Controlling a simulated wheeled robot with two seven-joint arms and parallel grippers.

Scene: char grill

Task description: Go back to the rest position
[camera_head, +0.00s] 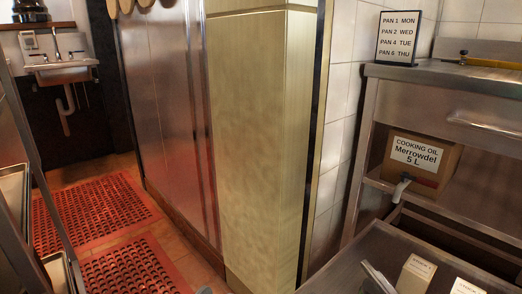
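Neither of my grippers can be made out in the head view, so I cannot see what either holds. The task names no object. A grey metallic shape (376,279) shows at the bottom edge, on or over the lower steel surface; it is cut off and I cannot tell what it is. Beside it stand a cream carton (416,273) and another pale labelled item (467,287), also cut off.
A steel counter (400,75) at right bears a pan-day sign (397,37). A cooking oil box (420,162) sits on the shelf below. A beige wall corner (255,130) stands mid-view. Red floor mats (95,215) lead toward a sink (62,72); a rack (15,190) stands left.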

